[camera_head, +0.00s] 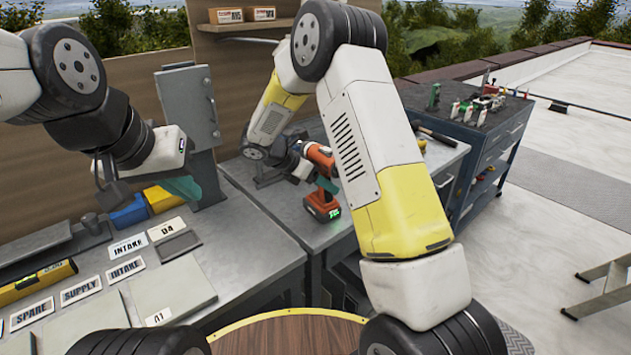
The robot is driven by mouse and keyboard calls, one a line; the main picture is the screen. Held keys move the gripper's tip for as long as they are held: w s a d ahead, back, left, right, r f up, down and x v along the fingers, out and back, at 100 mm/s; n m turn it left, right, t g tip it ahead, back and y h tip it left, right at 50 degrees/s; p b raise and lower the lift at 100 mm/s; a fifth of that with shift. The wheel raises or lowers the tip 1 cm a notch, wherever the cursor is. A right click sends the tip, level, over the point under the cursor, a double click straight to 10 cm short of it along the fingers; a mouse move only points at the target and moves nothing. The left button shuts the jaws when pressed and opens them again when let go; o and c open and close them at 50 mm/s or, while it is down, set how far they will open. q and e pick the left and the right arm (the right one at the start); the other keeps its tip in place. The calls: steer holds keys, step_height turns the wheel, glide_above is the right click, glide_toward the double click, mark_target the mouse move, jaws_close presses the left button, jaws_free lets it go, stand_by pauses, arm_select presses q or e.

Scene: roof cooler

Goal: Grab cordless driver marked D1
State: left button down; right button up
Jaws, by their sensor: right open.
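An orange and black cordless driver (320,157) stands upright on its battery base on the grey bench, left of my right forearm. A small green mark shows on the base, too small to read. My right gripper (325,184) is open at the driver's handle, with a teal fingertip in front of the grip. The arm partly hides the driver, and I cannot tell whether the fingers touch it. My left gripper (183,187) hangs over the left bench, with a teal fingertip showing; its opening is hidden.
Blue and yellow bins (160,199) sit below my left gripper. Labelled plates (80,291) lie on the left bench. A dark tool cart (490,128) with several tools stands at right. A stepladder (608,285) is at the right edge.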

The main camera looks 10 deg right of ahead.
steer(key=shift+d+f, duration=0.2)
jaws_close()
steer(key=shift+w+r, duration=0.15)
steer(key=shift+r, duration=0.1)
